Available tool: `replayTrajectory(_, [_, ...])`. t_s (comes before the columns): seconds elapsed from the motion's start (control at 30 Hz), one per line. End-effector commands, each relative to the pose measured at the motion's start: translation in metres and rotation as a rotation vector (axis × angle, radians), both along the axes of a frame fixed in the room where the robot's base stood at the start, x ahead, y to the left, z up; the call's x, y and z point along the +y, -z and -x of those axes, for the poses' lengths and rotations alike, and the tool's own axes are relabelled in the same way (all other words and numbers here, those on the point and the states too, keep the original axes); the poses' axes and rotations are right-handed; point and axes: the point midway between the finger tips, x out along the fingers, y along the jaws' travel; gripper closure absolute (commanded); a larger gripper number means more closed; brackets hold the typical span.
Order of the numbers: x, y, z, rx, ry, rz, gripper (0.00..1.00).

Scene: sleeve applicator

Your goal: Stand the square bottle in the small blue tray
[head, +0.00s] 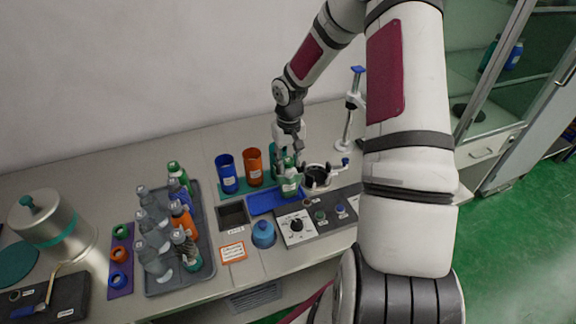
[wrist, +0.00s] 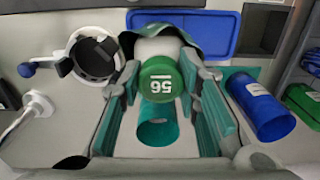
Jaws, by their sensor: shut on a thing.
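The bottle with a green cap (wrist: 161,80) marked 56 is between the fingers of my gripper (wrist: 163,105), which is shut on it near the cap. In the head view the bottle (head: 289,186) looks upright, below my gripper (head: 288,160), at the right part of the small blue tray (head: 260,205). In the wrist view the tray (wrist: 216,33) lies just beyond the bottle, whose lower body overlaps it. The bottle's base is hidden, so I cannot tell whether it touches the tray floor.
Blue (head: 227,174), orange (head: 252,168) and teal sleeves stand behind the tray. A round black-and-white holder (head: 317,177) is close on the right. A dark square recess (head: 233,215) is left of the tray; a control panel (head: 296,227) is in front. A grey tray (head: 207,275) holds several bottles.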

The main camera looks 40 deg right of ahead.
Motion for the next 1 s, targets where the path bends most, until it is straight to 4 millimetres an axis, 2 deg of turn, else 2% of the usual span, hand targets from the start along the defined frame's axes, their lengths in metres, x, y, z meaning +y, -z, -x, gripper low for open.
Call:
replayTrajectory(0.13, [0.001,0.017,0.001,0.001,0.000,-0.001,0.94])
replayTrajectory(0.5, [0.001,0.021,-0.001,0.000,-0.001,0.000,0.94])
replayTrajectory(0.53, [0.001,0.021,0.000,0.000,0.000,-0.001,0.63])
replayTrajectory(0.6, [0.001,0.021,0.000,0.000,0.000,-0.001,0.50])
replayTrajectory(1.0, [-0.001,0.015,0.000,-0.001,0.001,0.001,0.50])
